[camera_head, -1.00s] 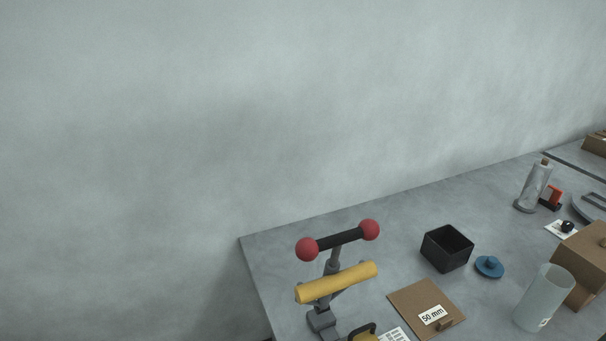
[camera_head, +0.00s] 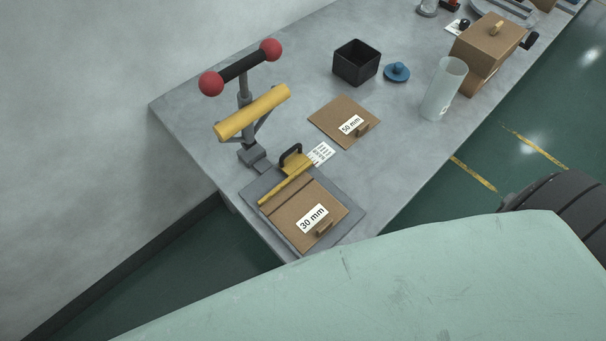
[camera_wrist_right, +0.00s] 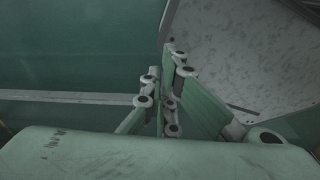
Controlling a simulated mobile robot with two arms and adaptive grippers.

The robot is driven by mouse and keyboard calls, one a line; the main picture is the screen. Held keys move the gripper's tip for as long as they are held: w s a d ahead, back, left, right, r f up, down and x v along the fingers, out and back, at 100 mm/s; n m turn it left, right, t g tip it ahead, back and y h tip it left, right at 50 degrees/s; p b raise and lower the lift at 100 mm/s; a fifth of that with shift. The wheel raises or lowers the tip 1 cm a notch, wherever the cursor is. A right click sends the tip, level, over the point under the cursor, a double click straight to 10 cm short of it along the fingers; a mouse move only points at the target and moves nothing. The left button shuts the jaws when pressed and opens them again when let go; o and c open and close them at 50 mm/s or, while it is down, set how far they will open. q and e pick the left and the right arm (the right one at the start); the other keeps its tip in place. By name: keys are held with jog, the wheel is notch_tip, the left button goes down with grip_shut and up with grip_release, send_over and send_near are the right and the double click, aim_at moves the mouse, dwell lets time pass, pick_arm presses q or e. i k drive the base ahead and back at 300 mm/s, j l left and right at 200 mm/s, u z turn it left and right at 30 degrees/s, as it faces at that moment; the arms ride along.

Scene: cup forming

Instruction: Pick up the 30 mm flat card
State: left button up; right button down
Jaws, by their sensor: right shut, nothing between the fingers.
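The 30 mm flat card (camera_head: 297,207) is a brown square with a white "30 mm" label and a small tab. In the head view it lies flat on a grey plate (camera_head: 356,214) near the front corner of the table. A yellow bar with a black handle (camera_head: 287,183) lies along its far left side. Neither gripper shows in the head view. In the right wrist view my right gripper (camera_wrist_right: 168,50) is shut and empty, apart from the card, which is not in that view.
A brown 50 mm card (camera_head: 338,113) lies farther back. A press-like stand (camera_head: 245,98) with red knobs and a yellow roller rises at the left. A black box (camera_head: 357,68), a blue knobbed lid (camera_head: 397,72), a clear cup (camera_head: 442,90) and a cardboard box (camera_head: 487,42) stand behind.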

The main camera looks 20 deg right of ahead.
aim_at(303, 211)
jog(key=z, duration=0.75)
